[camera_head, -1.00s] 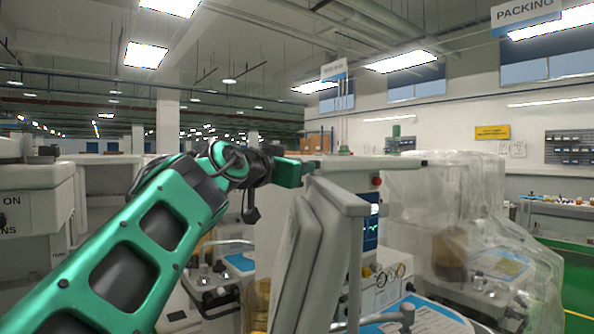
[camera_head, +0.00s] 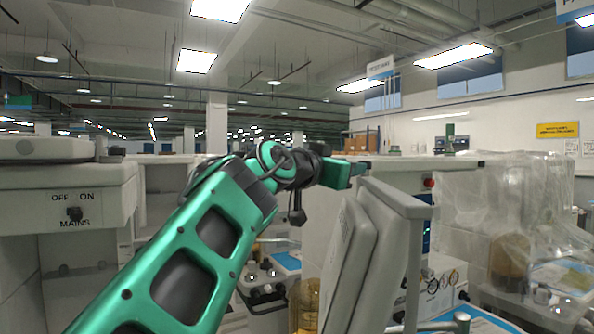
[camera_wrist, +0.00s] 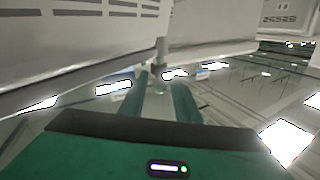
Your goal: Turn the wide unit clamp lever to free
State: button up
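My gripper (camera_head: 352,173) is at the end of my green arm, behind the top of a grey tilted panel in the head view. In the wrist view its two green fingers (camera_wrist: 167,100) stand apart with a gap between them, and nothing is clearly held. A short grey post (camera_wrist: 161,50) shows just beyond the fingertips; I cannot tell what it belongs to or whether it is touched. I cannot make out the wide unit's clamp lever for certain in either view.
A grey unit (camera_head: 62,200) with an OFF/ON MAINS switch (camera_head: 74,213) stands at the left. The grey tilted panel (camera_head: 372,250) stands close ahead. A cart under clear plastic (camera_head: 470,205) is at the right. Large pale panels (camera_wrist: 80,35) fill the wrist view's top.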

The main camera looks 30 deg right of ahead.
jog(key=v, duration=0.8)
jog(key=shift+a, duration=0.4)
jog(key=shift+s, duration=0.15)
